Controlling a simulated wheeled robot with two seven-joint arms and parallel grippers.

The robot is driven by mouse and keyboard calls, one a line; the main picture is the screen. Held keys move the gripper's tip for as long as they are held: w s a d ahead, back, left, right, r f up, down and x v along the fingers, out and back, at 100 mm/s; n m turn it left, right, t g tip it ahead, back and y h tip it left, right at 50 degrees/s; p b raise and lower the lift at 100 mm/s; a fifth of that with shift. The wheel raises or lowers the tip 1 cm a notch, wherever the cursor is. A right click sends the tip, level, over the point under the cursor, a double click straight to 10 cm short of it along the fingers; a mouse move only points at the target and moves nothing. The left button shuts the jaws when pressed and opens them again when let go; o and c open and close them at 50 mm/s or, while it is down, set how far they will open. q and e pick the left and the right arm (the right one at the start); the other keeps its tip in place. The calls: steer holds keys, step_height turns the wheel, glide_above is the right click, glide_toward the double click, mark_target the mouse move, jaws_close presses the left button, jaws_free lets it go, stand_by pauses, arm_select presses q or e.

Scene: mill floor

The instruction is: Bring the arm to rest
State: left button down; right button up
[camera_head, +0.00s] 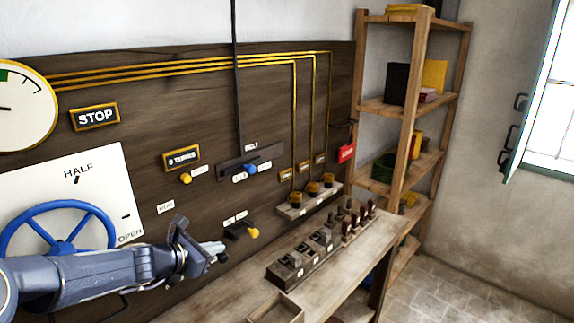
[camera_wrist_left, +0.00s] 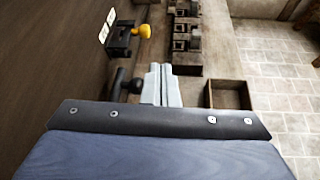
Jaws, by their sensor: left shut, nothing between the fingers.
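My left arm reaches in from the left in the head view, in front of the dark wooden panel (camera_head: 150,132). Its gripper (camera_head: 218,250) is shut and empty, just left of and below a yellow-knobbed lever (camera_head: 252,233). In the left wrist view the shut fingertips (camera_wrist_left: 161,72) show side by side, and the yellow-knobbed lever (camera_wrist_left: 142,32) lies beyond them to the upper left. I cannot tell whether the gripper touches anything on the panel. My right gripper is in neither view.
A blue handwheel (camera_head: 60,230) is behind my arm. The workbench (camera_head: 345,262) carries several blocks (camera_head: 300,258) and an open wooden box (camera_head: 276,309). A blue-knobbed lever (camera_head: 250,169) sits higher on the panel. Shelves (camera_head: 410,110) stand at the right; floor (camera_head: 450,285) there is clear.

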arm_select(q)
steer(key=s+d+r+m+g+h, duration=0.1)
steer(key=s+d+r+m+g, duration=0.15)
steer(key=s+m, duration=0.65)
steer(key=s+d+r+m+g, duration=0.1)
steer(key=s+d+r+m, duration=0.25)
steer(key=s+m, duration=0.55)
steer(key=s+a+f+m+g+y, duration=0.1)
steer(key=s+f+m+y, duration=0.1)
steer(key=s, duration=0.6)
steer(key=s+a+f+m+g+y, duration=0.1)
steer(key=s+f+m, duration=0.3)
steer(key=s, duration=0.5)
steer(key=shift+s+a+f+m+y, duration=0.3)
steer(key=shift+a+m+y, duration=0.15)
steer(key=shift+m, duration=0.65)
steer(key=shift+r, duration=0.1)
